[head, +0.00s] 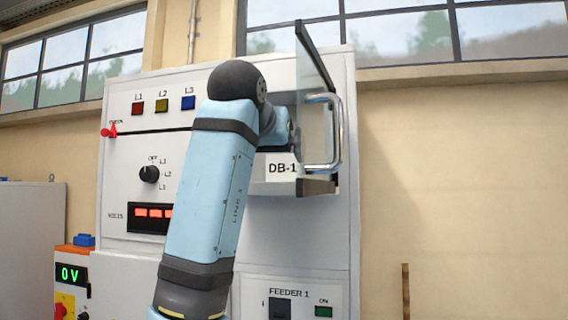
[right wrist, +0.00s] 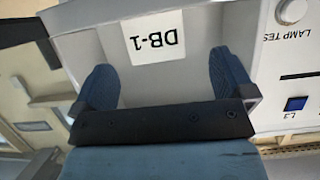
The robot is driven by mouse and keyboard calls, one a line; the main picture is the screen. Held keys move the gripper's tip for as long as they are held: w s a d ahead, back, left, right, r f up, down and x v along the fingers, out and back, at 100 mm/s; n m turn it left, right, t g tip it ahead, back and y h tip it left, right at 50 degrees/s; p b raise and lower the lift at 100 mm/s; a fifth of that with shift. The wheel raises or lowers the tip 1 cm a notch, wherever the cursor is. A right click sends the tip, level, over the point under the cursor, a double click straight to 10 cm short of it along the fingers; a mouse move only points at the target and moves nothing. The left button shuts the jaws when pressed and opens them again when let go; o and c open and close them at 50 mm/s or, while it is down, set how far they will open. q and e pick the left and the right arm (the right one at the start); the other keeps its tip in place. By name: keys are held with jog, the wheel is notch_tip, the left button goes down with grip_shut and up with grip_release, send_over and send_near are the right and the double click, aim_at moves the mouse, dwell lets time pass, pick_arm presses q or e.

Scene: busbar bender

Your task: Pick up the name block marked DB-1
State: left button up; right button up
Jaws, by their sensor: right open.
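The name block marked DB-1 (head: 283,168) is white with black letters. In the head view it shows at the open compartment of the panel, just right of my right arm. In the right wrist view the DB-1 marking (right wrist: 157,37) appears upside down, beyond and between the fingertips. My right gripper (right wrist: 163,68) is open, with its two blue fingers spread wide and nothing visible between them. In the head view my own arm hides most of that gripper. I cannot tell how far the fingers are from the block. My left gripper is not in view.
A glass door with a chrome handle (head: 334,132) stands open at the compartment's right side. The grey panel (head: 300,235) carries lamps, a rotary knob (head: 149,174) and a Feeder 1 section. A unit reading 0 V (head: 70,274) stands at lower left.

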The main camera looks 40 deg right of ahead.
aim_at(282, 165)
jog(key=shift+x, duration=1.05)
jog(key=shift+w+d+f+p, duration=0.1)
jog(key=shift+w+d+p, duration=0.2)
jog(key=shift+d+p, duration=0.4)
jog(key=p+x, duration=0.1)
jog(key=x, duration=0.2)
jog(key=shift+w+d+f, duration=0.1)
jog(key=shift+d+f, duration=0.1)
jog(key=shift+d, duration=0.15)
jog(key=shift+w+d+f, duration=0.1)
jog(key=shift+c, duration=0.7)
jog(key=shift+a, duration=0.25)
jog(key=c, duration=0.8)
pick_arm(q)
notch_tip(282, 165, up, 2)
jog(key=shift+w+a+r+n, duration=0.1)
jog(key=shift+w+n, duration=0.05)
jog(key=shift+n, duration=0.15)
